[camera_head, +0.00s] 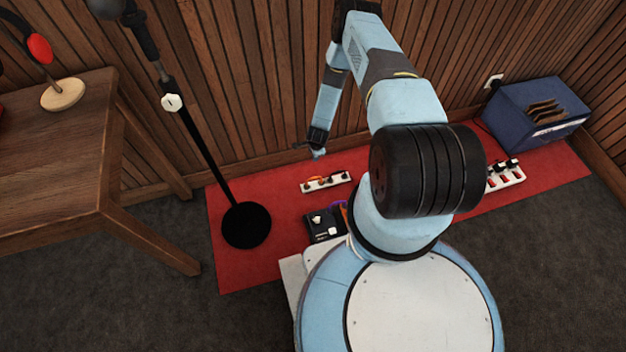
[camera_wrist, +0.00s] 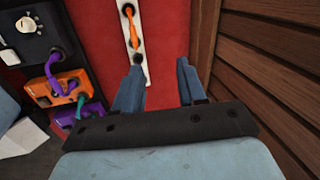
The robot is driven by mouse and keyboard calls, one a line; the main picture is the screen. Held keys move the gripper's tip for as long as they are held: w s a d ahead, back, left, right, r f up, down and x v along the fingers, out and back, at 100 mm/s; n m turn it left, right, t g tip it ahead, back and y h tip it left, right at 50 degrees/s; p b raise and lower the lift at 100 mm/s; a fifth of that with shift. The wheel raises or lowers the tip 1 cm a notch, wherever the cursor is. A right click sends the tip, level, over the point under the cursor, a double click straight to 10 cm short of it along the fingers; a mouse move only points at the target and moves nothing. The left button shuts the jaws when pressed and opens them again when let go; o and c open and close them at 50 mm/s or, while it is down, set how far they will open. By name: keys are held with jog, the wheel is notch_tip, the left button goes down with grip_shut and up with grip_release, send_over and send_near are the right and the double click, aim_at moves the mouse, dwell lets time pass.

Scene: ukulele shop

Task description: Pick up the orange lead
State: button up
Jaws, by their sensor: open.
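The orange lead (camera_wrist: 131,28) is a short orange loop lying along a narrow white strip (camera_wrist: 141,50) on the red mat. In the head view the orange lead (camera_head: 316,179) shows small, on the white strip near the wall. My gripper (camera_wrist: 158,72) is open and empty, its two blue fingers apart. In the wrist view its left finger overlaps the near end of the strip, and the lead lies beyond the fingertips. In the head view my gripper (camera_head: 316,152) hangs near the wall, beyond the strip.
A black box (camera_wrist: 30,35) and an orange box (camera_wrist: 68,87) with purple and teal leads stand left of the strip. A slatted wood wall (camera_wrist: 260,60) rises close on the right. A stand's round black base (camera_head: 246,225) sits on the red mat (camera_head: 250,275).

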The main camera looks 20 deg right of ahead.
jog(key=m, duration=0.1)
send_near(314, 178)
jog(key=shift+x, duration=5.45)
grip_shut()
